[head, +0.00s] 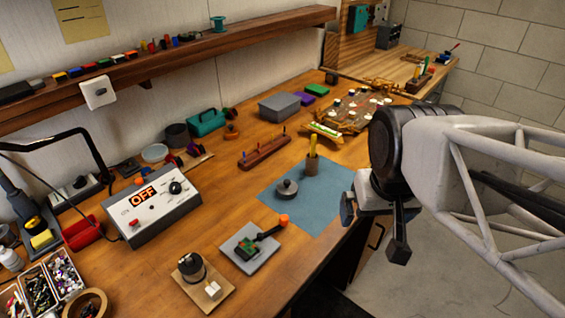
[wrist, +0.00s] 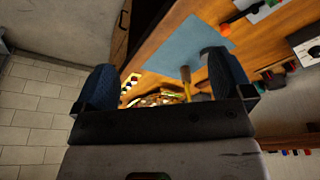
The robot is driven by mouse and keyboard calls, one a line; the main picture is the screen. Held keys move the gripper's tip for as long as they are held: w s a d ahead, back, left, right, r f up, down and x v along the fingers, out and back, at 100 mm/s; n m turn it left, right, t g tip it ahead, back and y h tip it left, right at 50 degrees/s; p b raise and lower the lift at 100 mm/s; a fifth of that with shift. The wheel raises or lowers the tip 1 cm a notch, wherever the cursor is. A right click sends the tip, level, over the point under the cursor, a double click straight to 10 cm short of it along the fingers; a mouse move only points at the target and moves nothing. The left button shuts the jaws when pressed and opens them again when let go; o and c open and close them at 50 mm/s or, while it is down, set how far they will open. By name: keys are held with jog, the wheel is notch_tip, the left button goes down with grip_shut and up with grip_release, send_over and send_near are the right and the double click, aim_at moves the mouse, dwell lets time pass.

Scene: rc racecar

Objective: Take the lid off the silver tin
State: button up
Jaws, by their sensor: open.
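A small round grey metal tin (head: 287,190) with a knobbed lid sits on the blue mat (head: 320,205) in the head view. The lid appears to be on it. My gripper (head: 373,226) is open and empty, to the right of the tin, by the table's front edge and apart from the tin. In the wrist view my gripper (wrist: 165,80) shows its two dark blue pads wide apart. The blue mat (wrist: 185,42) lies beyond them, and the tin cannot be made out there, perhaps hidden by the right pad.
A brown holder with a yellow-handled tool (head: 312,158) stands on the mat behind the tin. A grey plate (head: 262,255) with a green board and an orange-tipped tool lies in front of it. A wooden rack (head: 264,152) stands behind. The mat's right part is clear.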

jog(key=shift+w, duration=0.1)
jog(key=m+g, duration=0.3)
jog(key=m, duration=0.6)
send_over(287, 181)
notch_tip(287, 181, down, 11)
jog(key=shift+f, duration=0.1)
jog(key=shift+f, duration=0.15)
jog(key=shift+f, duration=1.2)
jog(key=shift+f, duration=0.1)
jog(key=shift+f, duration=2.5)
